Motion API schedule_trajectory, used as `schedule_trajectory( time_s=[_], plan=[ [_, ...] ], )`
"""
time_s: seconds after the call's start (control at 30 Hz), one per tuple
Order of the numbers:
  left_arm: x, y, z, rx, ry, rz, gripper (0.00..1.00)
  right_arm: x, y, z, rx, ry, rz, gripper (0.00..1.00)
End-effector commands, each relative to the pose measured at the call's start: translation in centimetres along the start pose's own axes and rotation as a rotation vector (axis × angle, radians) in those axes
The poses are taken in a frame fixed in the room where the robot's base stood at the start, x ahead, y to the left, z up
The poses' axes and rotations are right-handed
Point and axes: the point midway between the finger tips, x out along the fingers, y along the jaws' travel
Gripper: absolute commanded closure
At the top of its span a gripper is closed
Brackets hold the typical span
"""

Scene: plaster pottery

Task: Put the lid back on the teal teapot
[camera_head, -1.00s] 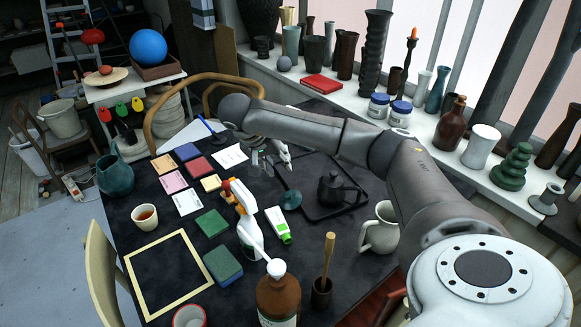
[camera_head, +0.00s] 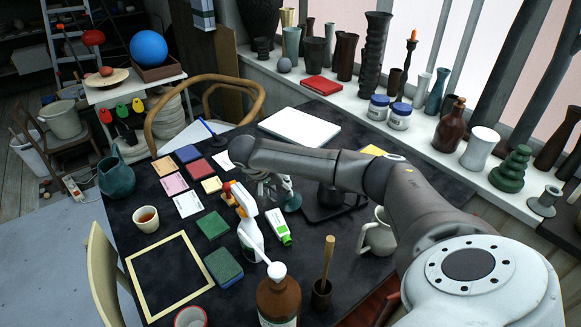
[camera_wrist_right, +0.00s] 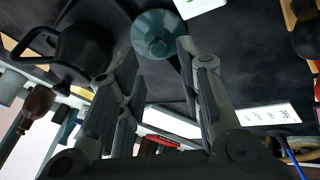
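The teal lid (camera_head: 292,203), a round piece, lies on the dark table left of the black tray; my right gripper partly covers it in the head view. In the right wrist view the lid (camera_wrist_right: 157,36) shows whole, just beyond and between the fingertips. My right gripper (camera_head: 272,186) is open and empty close to the lid; its two spread fingers show in the right wrist view (camera_wrist_right: 160,60). A teal pot (camera_head: 115,177), probably the teapot, stands at the table's far left edge. Its opening is hard to make out. My left gripper is out of view.
A black teapot (camera_wrist_right: 82,52) stands beside the lid, on the tray (camera_head: 318,213), mostly behind my arm in the head view. A spray bottle (camera_head: 247,220), a green-white tube (camera_head: 278,226) and a cream jug (camera_head: 377,238) are close. Cards and a teacup (camera_head: 146,218) lie leftward.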

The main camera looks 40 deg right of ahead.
Motion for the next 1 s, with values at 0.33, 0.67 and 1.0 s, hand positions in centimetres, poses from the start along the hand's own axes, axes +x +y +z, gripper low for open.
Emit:
schedule_trajectory(
  time_s=[0.33,0.67,1.0],
  plan=[
    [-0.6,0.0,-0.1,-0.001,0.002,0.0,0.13,5.2,0.1,0.1,0.0,-0.003,0.003,0.67],
    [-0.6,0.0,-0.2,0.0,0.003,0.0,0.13,6.0,0.1,0.1,-0.001,-0.001,0.001,0.67],
    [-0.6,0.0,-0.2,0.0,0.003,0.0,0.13,6.0,0.1,0.1,-0.001,-0.001,0.001,0.94]
  ],
)
